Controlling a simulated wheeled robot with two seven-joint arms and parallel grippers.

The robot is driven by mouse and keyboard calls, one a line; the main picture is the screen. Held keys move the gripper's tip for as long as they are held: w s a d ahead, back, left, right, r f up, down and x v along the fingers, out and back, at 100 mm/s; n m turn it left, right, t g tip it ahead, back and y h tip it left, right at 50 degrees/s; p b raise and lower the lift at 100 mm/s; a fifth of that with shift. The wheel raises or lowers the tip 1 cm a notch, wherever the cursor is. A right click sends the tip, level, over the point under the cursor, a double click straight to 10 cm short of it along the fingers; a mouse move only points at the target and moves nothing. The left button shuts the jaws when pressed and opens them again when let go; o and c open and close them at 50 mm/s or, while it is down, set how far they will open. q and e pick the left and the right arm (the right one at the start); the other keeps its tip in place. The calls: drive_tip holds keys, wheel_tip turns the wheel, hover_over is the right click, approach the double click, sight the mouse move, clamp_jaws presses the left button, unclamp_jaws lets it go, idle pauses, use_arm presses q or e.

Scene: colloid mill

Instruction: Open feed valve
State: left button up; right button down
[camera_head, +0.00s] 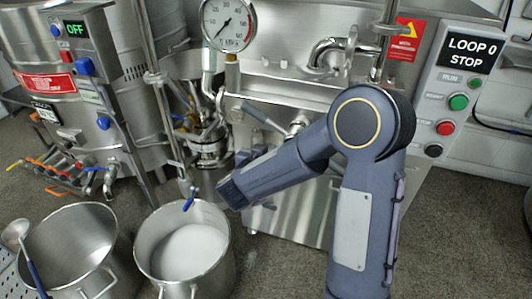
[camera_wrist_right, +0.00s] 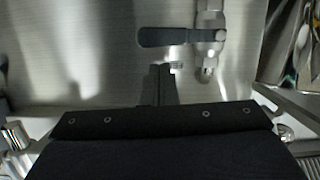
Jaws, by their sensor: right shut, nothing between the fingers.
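A valve with a dark grey lever (camera_head: 264,118) sits on the front of the steel machine (camera_head: 285,180), below the pressure gauge. It looks like the feed valve, though no label shows on it. In the right wrist view the lever (camera_wrist_right: 178,36) lies across, its free end to the left and its metal valve body (camera_wrist_right: 210,45) at right. My right gripper (camera_head: 241,160) is below the lever in the head view. In the wrist view its dark fingers (camera_wrist_right: 160,78) are shut and empty, just below the lever in the picture. My left gripper is out of view.
A control panel (camera_head: 459,85) reads LOOP 0 STOP. A gauge (camera_head: 229,24) stands above. Two open steel pots, an empty one (camera_head: 40,235) and one with white contents (camera_head: 190,250), stand on the floor at left. A tank (camera_head: 75,110) showing OFF is behind them.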

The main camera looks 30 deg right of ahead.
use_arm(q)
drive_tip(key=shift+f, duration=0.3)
use_arm(e)
drive_tip(key=shift+f, duration=0.6)
